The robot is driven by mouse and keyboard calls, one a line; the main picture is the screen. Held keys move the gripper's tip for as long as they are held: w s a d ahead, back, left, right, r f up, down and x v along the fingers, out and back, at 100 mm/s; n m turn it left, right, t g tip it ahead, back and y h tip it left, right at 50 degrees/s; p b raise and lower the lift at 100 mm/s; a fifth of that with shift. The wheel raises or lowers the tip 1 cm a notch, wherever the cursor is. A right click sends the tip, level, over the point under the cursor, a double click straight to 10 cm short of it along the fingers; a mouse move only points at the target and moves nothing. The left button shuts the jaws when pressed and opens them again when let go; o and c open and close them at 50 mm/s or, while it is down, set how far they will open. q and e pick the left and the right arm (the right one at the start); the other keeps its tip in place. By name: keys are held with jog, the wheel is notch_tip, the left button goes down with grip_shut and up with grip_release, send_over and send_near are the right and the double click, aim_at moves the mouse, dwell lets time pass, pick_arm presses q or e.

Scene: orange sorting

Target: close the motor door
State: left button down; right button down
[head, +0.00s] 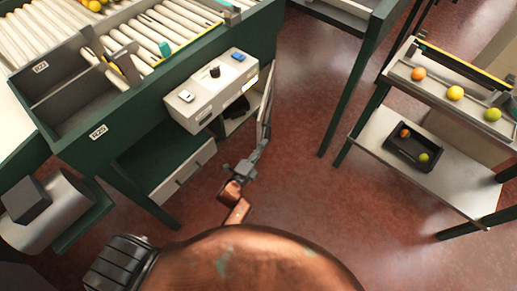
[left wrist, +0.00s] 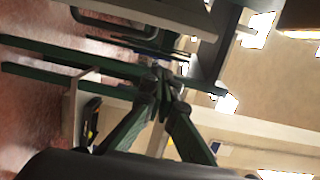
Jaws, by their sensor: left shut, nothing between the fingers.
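The motor door (head: 265,98) is a narrow grey panel seen nearly edge-on in the head view. It stands open at the right side of the compartment (head: 235,118) under the control box (head: 212,90). My left gripper (head: 259,146) is shut and empty at the lower end of the door. I cannot tell whether the fingers touch it. In the left wrist view the shut fingers (left wrist: 163,78) meet in the middle of the picture. My right gripper is not in view.
The green sorting bench (head: 150,105) with rollers is at upper left, with a drawer (head: 183,172) below the control box. A motor-like cylinder (head: 50,215) sits at far left. A shelf rack (head: 440,165) with a black tray (head: 414,150) stands right. Red floor between is clear.

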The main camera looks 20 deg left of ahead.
pick_arm(q)
jog(key=w+a, duration=0.2)
jog(key=w, duration=0.1)
jog(key=w+a+b, duration=0.1)
jog(key=shift+w, duration=0.4)
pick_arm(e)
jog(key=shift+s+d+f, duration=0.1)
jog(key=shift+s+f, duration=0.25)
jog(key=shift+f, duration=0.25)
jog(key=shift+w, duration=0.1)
